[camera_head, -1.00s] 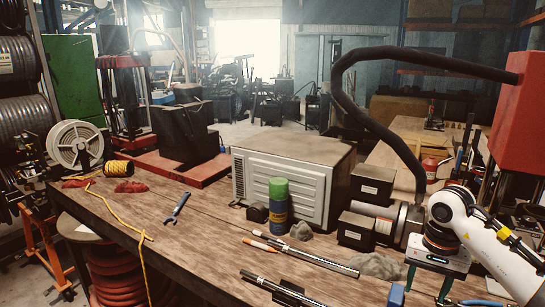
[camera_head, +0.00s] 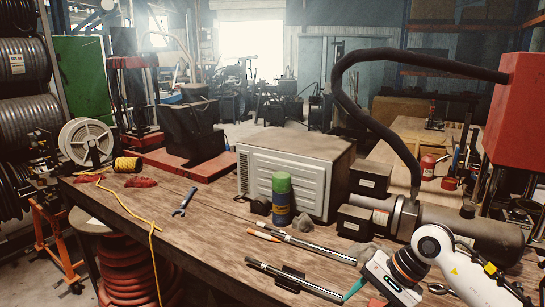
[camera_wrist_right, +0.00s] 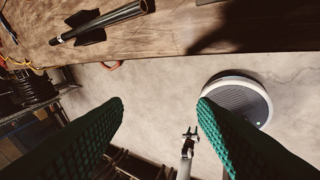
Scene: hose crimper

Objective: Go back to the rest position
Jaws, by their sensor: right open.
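My right arm comes in at the lower right of the head view. Its white wrist and gripper body tilt down to the left over the bench's front right part, and a teal finger (camera_head: 355,288) shows at its lower end. In the right wrist view both green padded fingers of my right gripper (camera_wrist_right: 160,102) are spread wide. Nothing is between them, and the floor shows below.
The wooden bench (camera_head: 190,235) holds a rod on a black holder (camera_head: 290,281), another rod (camera_head: 315,245), a wrench (camera_head: 184,202), a green-topped can (camera_head: 282,198) and a grey louvred box (camera_head: 290,165). A large cylindrical machine (camera_head: 470,230) lies at right. The bench edge (camera_wrist_right: 200,52) is close to the right gripper.

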